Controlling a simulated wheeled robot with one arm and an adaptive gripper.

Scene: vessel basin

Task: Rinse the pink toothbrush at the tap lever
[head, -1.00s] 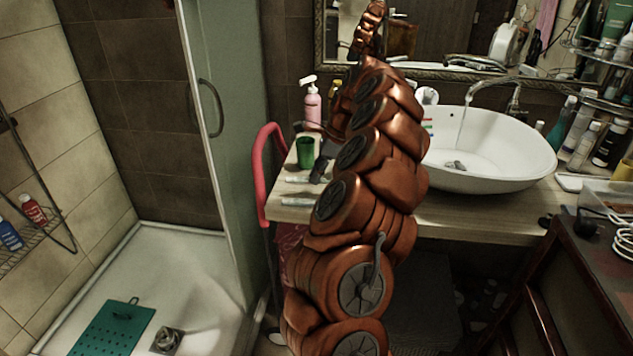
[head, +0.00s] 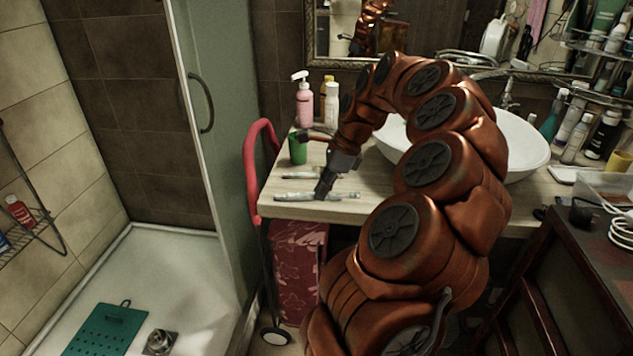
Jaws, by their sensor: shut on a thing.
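My gripper (head: 322,193) is low at the front left of the wooden counter. Its fingers are shut on a thin, pale, toothbrush-like item (head: 290,196) lying along the counter's front edge. Its pink colour cannot be made out at this size. A second thin pale item (head: 295,175) lies just behind it. Part of the metal tap (head: 508,93) shows behind the basin. The spout, the water and the lever cannot be made out.
A green cup (head: 298,149) stands on the counter just behind the gripper. A pink pump bottle (head: 304,102) and a white bottle (head: 331,105) stand farther back. A red cart handle (head: 252,170) is left of the counter. Several bottles crowd the right side.

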